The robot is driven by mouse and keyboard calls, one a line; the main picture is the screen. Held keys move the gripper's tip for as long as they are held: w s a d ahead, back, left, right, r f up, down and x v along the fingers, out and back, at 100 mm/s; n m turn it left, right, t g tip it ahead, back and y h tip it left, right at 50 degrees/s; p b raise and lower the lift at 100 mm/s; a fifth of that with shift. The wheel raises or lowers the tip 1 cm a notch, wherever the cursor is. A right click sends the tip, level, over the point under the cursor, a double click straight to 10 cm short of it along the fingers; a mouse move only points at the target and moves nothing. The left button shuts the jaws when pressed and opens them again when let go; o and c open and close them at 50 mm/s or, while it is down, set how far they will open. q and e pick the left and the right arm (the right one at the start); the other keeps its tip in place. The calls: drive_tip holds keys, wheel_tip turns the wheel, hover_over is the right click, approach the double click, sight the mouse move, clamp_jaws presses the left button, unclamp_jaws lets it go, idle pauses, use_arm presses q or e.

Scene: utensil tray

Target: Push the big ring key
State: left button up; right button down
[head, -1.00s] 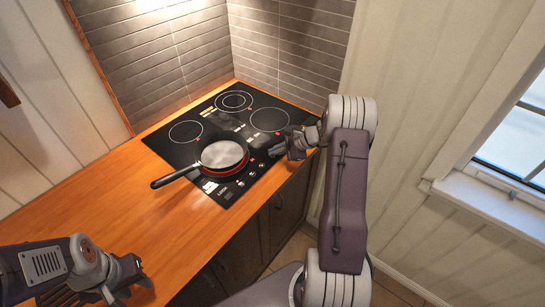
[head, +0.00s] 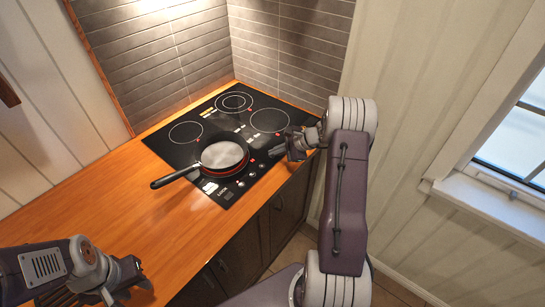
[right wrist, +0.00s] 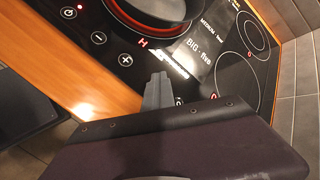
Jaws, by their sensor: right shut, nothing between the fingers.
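The black cooktop (head: 200,157) is set in the wooden counter. In the right wrist view its panel (right wrist: 100,22) carries several white symbols, a printed "BIG - five" label (right wrist: 200,57) and a "MEDIUM" label (right wrist: 212,22). I cannot tell for certain which mark is the big ring key. My right gripper (head: 275,152) is shut and empty at the cooktop's right front edge. In the right wrist view its fingertips (right wrist: 158,80) are over the panel, right of the plus sign (right wrist: 125,60); contact is unclear. My left gripper (head: 135,275) is at the lower left, its opening unclear.
A pan (head: 223,156) sits on the front-left ring, which glows red around it. Its handle (head: 175,177) points left over the counter. A tiled wall (head: 285,45) stands behind.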

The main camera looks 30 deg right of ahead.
sight(275, 157)
use_arm(q)
drive_tip(key=shift+w+r+p, duration=0.2)
drive_tip(key=shift+r+p, duration=0.25)
use_arm(e)
drive_tip(key=shift+r, duration=0.35)
use_arm(q)
drive_tip(key=shift+s, duration=0.1)
use_arm(e)
drive_tip(key=shift+r, duration=0.2)
